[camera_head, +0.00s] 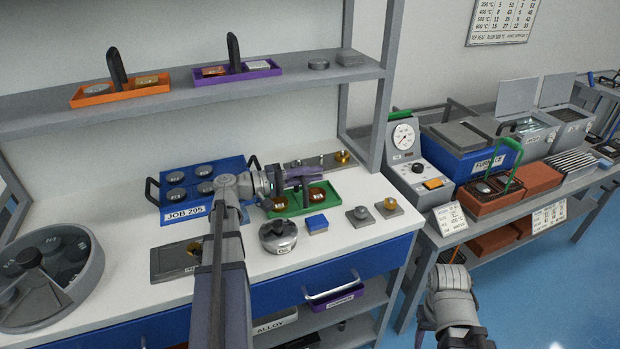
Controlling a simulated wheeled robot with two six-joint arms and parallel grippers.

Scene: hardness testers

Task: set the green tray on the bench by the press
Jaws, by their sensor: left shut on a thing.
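I cannot tell whether the tray touches the bench (135,290). A grey press-like device (404,170) with a round dial stands to the right, on a separate grey bench. My right gripper (428,322) is low at the lower right, mostly hidden by its own wrist; its jaws are unclear.
A blue tray (188,212) marked JOB 295 is behind-left of the green tray. The shelf (30,127) above holds orange (120,94) and purple (237,75) trays.

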